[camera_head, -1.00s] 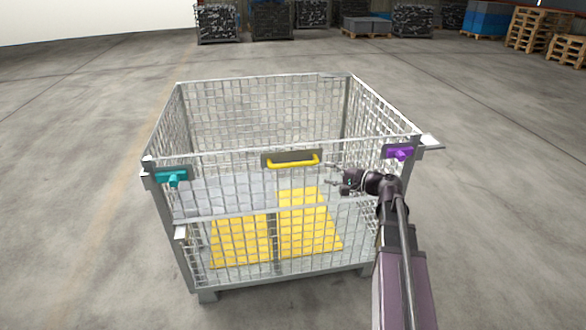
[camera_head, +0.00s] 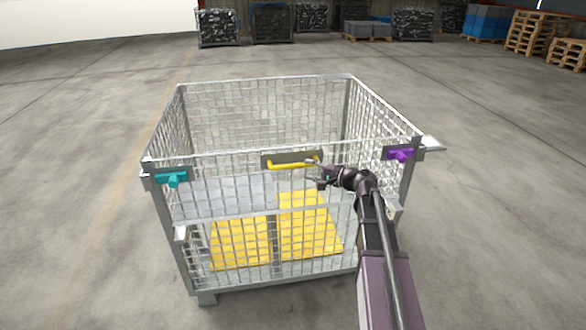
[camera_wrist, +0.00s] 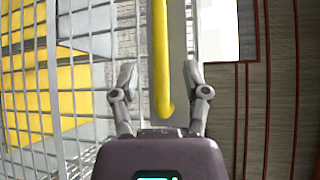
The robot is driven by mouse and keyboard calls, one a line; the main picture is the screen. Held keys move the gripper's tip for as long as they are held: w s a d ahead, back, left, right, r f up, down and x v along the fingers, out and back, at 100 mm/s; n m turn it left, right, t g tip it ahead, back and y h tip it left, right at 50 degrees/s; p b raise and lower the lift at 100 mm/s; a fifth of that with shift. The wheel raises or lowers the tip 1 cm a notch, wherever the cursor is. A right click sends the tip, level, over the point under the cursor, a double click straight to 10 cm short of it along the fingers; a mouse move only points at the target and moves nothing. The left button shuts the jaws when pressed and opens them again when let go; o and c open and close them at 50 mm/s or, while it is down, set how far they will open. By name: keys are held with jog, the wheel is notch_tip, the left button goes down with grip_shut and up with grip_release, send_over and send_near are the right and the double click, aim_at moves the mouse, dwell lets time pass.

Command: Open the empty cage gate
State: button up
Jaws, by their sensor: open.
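The wire mesh cage (camera_head: 275,284) stands on the floor with its front gate (camera_head: 230,205) upright and closed. A yellow bar handle (camera_head: 285,165) sits on a dark plate at the gate's top middle. A teal latch (camera_head: 174,178) is at the gate's left end and a purple latch (camera_head: 401,155) at its right end. My gripper (camera_head: 309,170) is open at the handle's right end. In the wrist view, the yellow handle (camera_wrist: 159,45) runs between the two spread fingers of my gripper (camera_wrist: 160,75); I cannot tell if they touch it.
Yellow panels (camera_head: 308,225) show through the mesh inside the cage. Free concrete floor (camera_head: 490,200) surrounds the cage. Several bins, blue crates (camera_head: 486,22) and wooden pallets (camera_head: 530,30) stand far off along the back.

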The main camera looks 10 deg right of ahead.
aim_at(296, 167)
jog(key=x, duration=0.6)
jog(key=shift+w+a+b, duration=0.1)
jog(key=shift+w+b, duration=0.1)
jog(key=shift+b, duration=0.15)
jog(key=shift+a, duration=0.1)
grip_shut()
